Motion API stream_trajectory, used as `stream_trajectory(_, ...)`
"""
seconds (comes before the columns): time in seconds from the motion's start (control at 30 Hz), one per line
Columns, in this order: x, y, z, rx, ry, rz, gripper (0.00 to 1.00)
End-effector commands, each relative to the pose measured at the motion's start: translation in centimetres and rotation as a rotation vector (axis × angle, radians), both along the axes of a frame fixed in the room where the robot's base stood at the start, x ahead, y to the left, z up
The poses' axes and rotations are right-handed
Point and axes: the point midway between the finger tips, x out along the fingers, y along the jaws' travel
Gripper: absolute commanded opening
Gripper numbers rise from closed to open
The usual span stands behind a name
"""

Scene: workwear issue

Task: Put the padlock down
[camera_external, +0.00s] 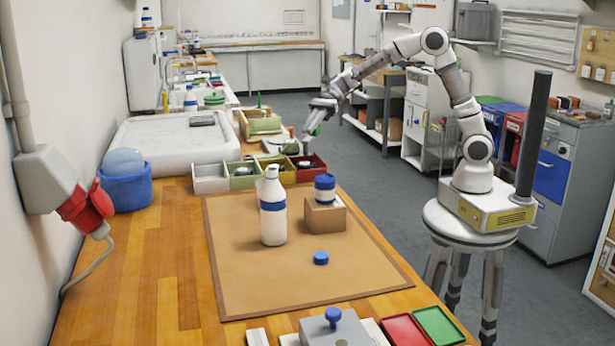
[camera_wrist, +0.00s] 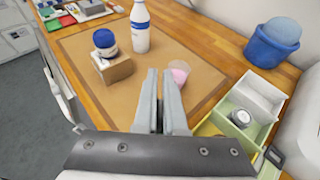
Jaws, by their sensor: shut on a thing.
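My gripper (camera_external: 312,130) hangs in the external view above the far right corner of the bench, close to the row of small bins. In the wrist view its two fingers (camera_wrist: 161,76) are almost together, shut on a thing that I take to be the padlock. The padlock itself is hidden; only a dark sliver shows between the fingers. The brown mat (camera_external: 236,285) lies on the wooden bench (camera_external: 150,260), and the mat also shows in the wrist view (camera_wrist: 82,52).
A white bottle (camera_external: 273,215), a cardboard box (camera_external: 325,216) bearing a blue-and-white jar (camera_external: 324,188), and a blue disc (camera_external: 321,258) are on the mat. White (camera_external: 210,185), green (camera_external: 242,182) and red (camera_external: 318,172) bins line its far side. The mat's left part is clear.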

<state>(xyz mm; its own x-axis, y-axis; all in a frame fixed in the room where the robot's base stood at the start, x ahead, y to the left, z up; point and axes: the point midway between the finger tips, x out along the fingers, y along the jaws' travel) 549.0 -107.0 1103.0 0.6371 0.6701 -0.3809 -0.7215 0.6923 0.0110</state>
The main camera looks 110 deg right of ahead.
Motion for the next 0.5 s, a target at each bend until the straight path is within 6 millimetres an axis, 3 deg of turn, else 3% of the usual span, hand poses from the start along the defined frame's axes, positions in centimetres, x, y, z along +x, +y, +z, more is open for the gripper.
stream_trajectory(0.1,-0.8,-1.7,-0.3,-0.001,-0.002,-0.027,0.0)
stream_trajectory(0.3,-0.7,-1.4,-3.7,0.0,0.001,-0.022,0.0)
stream_trajectory(0.5,-0.1,-0.5,-5.7,0.0,-0.003,-0.019,0.0)
